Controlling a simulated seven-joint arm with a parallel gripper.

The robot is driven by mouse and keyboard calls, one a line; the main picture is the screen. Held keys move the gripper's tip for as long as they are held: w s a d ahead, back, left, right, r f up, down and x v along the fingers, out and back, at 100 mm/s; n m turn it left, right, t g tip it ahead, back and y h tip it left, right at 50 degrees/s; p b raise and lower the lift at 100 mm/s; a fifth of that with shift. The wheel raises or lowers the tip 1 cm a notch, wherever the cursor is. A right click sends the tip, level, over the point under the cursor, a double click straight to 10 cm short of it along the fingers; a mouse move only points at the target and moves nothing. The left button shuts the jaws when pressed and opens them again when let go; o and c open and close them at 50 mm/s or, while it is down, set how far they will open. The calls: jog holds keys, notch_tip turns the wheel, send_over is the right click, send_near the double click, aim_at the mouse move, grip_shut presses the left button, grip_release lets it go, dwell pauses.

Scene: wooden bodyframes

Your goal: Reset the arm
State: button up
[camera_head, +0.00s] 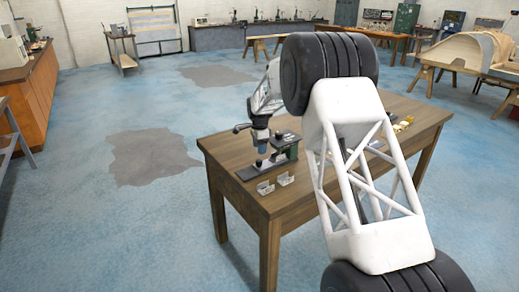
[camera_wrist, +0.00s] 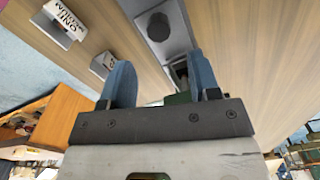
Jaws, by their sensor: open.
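My gripper (camera_head: 261,146) is above the wooden table (camera_head: 228,154), at a green and grey device (camera_head: 286,147) on a flat grey plate near the table's left end. In the wrist view its two blue fingers (camera_wrist: 160,75) stand wide apart, with nothing held between them. The plate with a round black knob (camera_wrist: 158,26) lies beyond the fingertips. A dark green part shows between the fingers, partly hidden. Whether the fingers touch the device I cannot tell. My white and black arm covers much of the table in the head view.
Two small white holders (camera_head: 265,187) (camera_head: 285,179) stand in front of the device; one bears printed lettering in the wrist view (camera_wrist: 63,20). Small yellowish items (camera_head: 403,124) lie at the table's far right. Open blue floor lies left of the table.

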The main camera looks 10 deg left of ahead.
jog(key=s+d+r+n, duration=0.3)
jog(key=s+d+r, duration=1)
jog(key=d+r, duration=0.15)
jog(key=s+d+r+n+t, duration=0.1)
jog(key=s+d+r, duration=0.35)
jog(key=s, duration=0.35)
jog(key=s+d+r+n, duration=0.2)
jog(key=s+d+r, duration=0.2)
jog(key=s+d, duration=0.3)
jog(key=s+d+f+n, duration=0.1)
jog(key=s+d+n, duration=0.1)
jog(key=s, duration=1)
jog(key=s+d+f+n+t, duration=0.1)
jog(key=s+d, duration=0.4)
jog(key=s, duration=0.8)
jog(key=s+d+f+n, duration=0.2)
jog(key=s+d, duration=0.2)
jog(key=s, duration=0.9)
jog(key=shift+d+n+t, duration=0.15)
jog(key=shift+n+t, duration=0.15)
jog(key=shift+n, duration=0.1)
